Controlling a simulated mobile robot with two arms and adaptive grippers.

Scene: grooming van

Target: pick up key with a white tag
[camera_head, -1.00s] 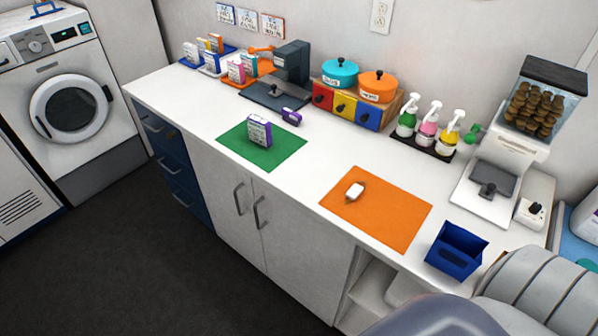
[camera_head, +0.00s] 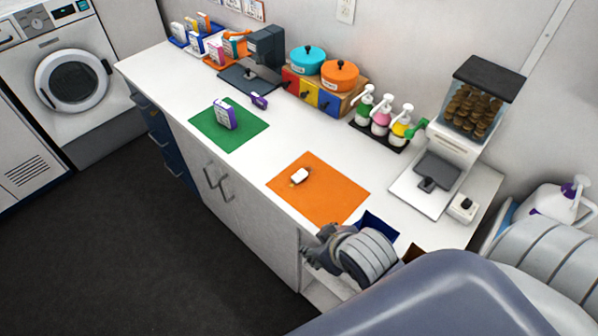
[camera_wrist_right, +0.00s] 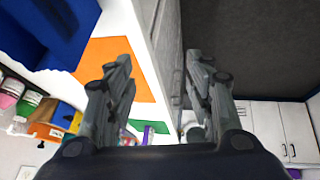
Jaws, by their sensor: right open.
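The white tag (camera_head: 299,175) lies on the orange mat (camera_head: 325,203) on the white counter, with a small brownish end at its lower left; the key itself is too small to make out clearly. My right gripper (camera_head: 318,250) is in front of the counter's front edge, below and apart from the tag. In the right wrist view its two fingers (camera_wrist_right: 160,75) are spread with nothing between them. The orange mat (camera_wrist_right: 108,52) shows there left of the fingers, but I cannot see the tag. My left gripper is not in view.
A blue bin (camera_head: 378,226) stands right of the mat, partly hidden by my right arm. A green mat (camera_head: 238,138) with a purple-and-white box (camera_head: 224,115) lies to the left. A treat dispenser (camera_head: 452,135) and pump bottles (camera_head: 381,117) stand behind. Counter around the tag is clear.

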